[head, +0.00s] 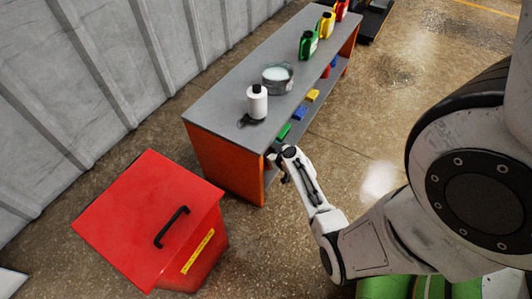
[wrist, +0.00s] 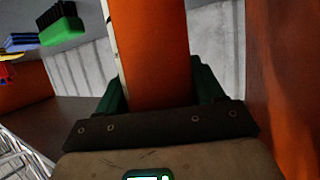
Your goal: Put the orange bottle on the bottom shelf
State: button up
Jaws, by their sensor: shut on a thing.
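The orange bottle (wrist: 155,45) shows in the wrist view as an orange body with a pale strip along its left edge. My gripper (wrist: 160,88) is shut on it, one dark green finger on each side. In the head view my gripper (head: 280,163) is at the near end of the bench, by the open side below its top. The bottle does not show there. The bottom shelf is mostly hidden by the bench top and my arm. Whether the bottle touches a shelf I cannot tell.
The bench (head: 217,110) has an orange end panel (head: 228,165), close on the right in the wrist view (wrist: 285,90). A green brush (wrist: 62,30) and other coloured things lie along the shelf. A white bottle (head: 257,102) stands on top. A red bin (head: 150,215) stands nearby.

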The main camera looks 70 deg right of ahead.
jog(key=shift+f+b, duration=0.3)
jog(key=shift+f, duration=0.8)
jog(key=shift+f, duration=0.2)
jog(key=o, duration=1.5)
jog(key=shift+r, duration=0.15)
jog(key=shift+s+a+r, duration=0.1)
jog(key=shift+s+a, duration=0.1)
jog(key=shift+s, duration=0.1)
jog(key=p+v, duration=0.3)
jog(key=v, duration=0.8)
jog(key=shift+s+a+r, duration=0.1)
jog(key=shift+s+r, duration=0.05)
